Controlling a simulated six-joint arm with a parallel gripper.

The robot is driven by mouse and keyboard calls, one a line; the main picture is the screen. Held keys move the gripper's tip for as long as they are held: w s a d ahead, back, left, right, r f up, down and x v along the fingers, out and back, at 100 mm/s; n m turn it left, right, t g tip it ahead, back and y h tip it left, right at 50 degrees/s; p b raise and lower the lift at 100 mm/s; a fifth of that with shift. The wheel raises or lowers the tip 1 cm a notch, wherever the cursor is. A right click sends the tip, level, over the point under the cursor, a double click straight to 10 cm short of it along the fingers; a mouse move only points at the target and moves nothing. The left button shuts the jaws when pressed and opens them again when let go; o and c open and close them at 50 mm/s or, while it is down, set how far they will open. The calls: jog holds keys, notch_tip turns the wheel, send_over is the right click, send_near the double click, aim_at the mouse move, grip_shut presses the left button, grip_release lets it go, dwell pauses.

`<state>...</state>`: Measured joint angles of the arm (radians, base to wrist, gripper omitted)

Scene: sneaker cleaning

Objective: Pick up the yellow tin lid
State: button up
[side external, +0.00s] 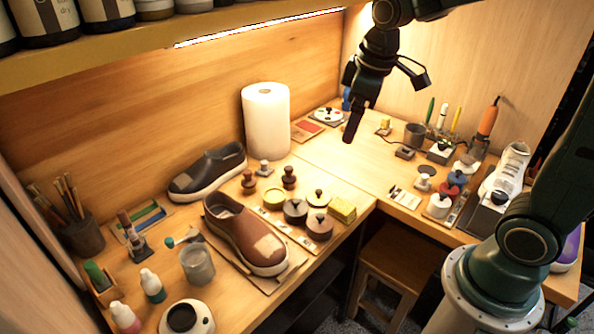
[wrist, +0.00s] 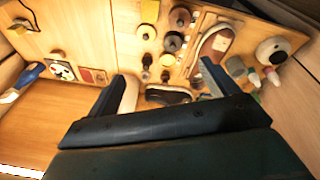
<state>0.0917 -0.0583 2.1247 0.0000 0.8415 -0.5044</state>
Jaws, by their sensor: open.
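A dark tin (side external: 295,211) and a brown tin (side external: 320,227) are close by. My gripper (side external: 387,103) is open and empty, high above the bench and well apart from the tins. Its two fingers (wrist: 167,86) show spread in the wrist view.
A brown shoe (side external: 245,235), a dark shoe (side external: 208,172) and a paper towel roll (side external: 266,120) stand near the tins. Small dark knobbed stamps (side external: 289,177) are behind them. A shelf overhangs the left bench.

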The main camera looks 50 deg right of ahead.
jog(key=w+d+f+n+g, duration=0.1)
jog(key=w+d+f+n, duration=0.15)
jog(key=w+f, duration=0.45)
jog(key=n+g, duration=0.2)
send_over(319, 191)
notch_tip(319, 191, down, 9)
jog(key=shift+w+d+r, duration=0.1)
jog(key=shift+w+r, duration=0.05)
jog(key=shift+f, duration=4.25)
jog(key=shift+f, duration=2.6)
jog(key=shift+c, duration=0.5)
jog(key=c, duration=1)
